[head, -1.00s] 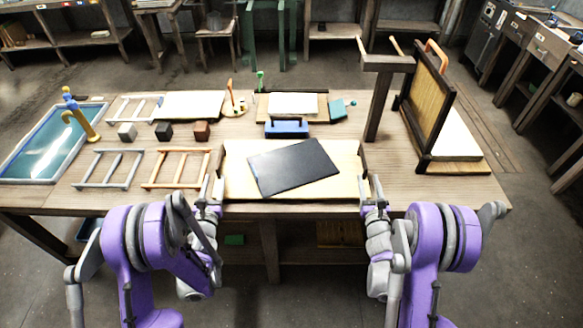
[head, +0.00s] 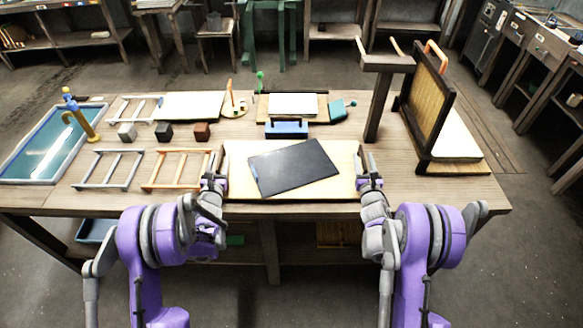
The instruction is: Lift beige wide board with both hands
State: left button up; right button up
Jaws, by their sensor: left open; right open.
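The beige wide board (head: 345,183) lies flat at the front middle of the table. A dark flat plate (head: 293,167) rests slantwise on top of it. My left gripper (head: 217,172) is open at the board's left end. My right gripper (head: 369,170) is open at the board's right end. The grippers cover the dark end pieces of the board, so I cannot tell whether the fingers touch them.
Wooden and grey frames (head: 178,169) lie left of the board. Small cubes (head: 164,132), a blue block (head: 286,129) and a white stack (head: 293,104) stand behind it. A wooden post (head: 378,105) and an upright screen (head: 425,105) stand to the right. A water basin (head: 40,150) is far left.

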pick_arm(q)
jog(key=shift+w, duration=0.35)
pick_arm(e)
jog(key=shift+w, duration=0.35)
pick_arm(q)
jog(key=shift+c, duration=0.2)
pick_arm(e)
jog(key=shift+c, duration=0.2)
pick_arm(q)
grip_shut()
pick_arm(e)
grip_shut()
